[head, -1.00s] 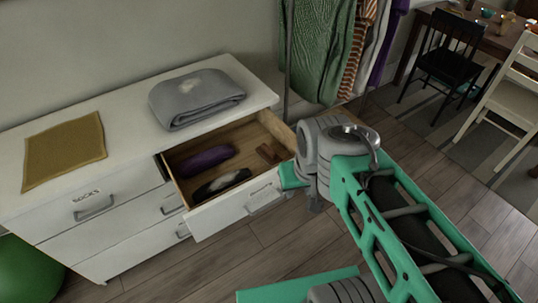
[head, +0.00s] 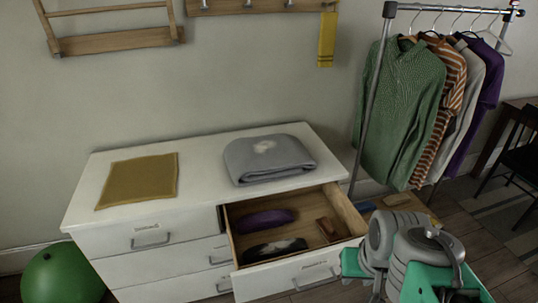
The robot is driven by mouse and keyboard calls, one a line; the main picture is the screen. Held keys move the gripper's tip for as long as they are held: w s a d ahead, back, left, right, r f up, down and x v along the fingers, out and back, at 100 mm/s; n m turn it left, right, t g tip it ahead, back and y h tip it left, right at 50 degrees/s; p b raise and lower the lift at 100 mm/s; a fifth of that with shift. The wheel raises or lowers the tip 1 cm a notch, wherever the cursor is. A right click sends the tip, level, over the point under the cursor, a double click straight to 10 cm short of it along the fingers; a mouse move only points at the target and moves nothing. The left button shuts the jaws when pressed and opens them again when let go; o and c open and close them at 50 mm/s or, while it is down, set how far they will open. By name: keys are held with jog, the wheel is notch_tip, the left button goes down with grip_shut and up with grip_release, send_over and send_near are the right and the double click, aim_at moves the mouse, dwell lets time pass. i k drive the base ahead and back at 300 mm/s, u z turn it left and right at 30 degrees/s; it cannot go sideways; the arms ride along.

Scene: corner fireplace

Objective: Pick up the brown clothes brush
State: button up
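The brown clothes brush (head: 327,228) appears to be the small brown block lying in the open top drawer (head: 300,273) of the white dresser, near the drawer's right side. Its bristles cannot be made out. My arm's grey and green end (head: 392,242) is at the lower right, in front of and to the right of the drawer, apart from the brush. My gripper's fingers cannot be made out clearly there, so its opening is not shown.
A purple rolled item (head: 265,221) and a dark item with a pale patch (head: 275,249) lie left of the brush. A folded grey cloth (head: 268,158) and a mustard cloth (head: 140,181) lie on the dresser top (head: 205,165). A clothes rack (head: 368,110) stands at the right.

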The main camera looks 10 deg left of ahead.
aim_at(325, 226)
jog(key=z, duration=1.5)
jog(key=i, duration=1.45)
jog(key=u, duration=3.8)
jog(key=i, duration=0.55)
jog(key=u, duration=0.05)
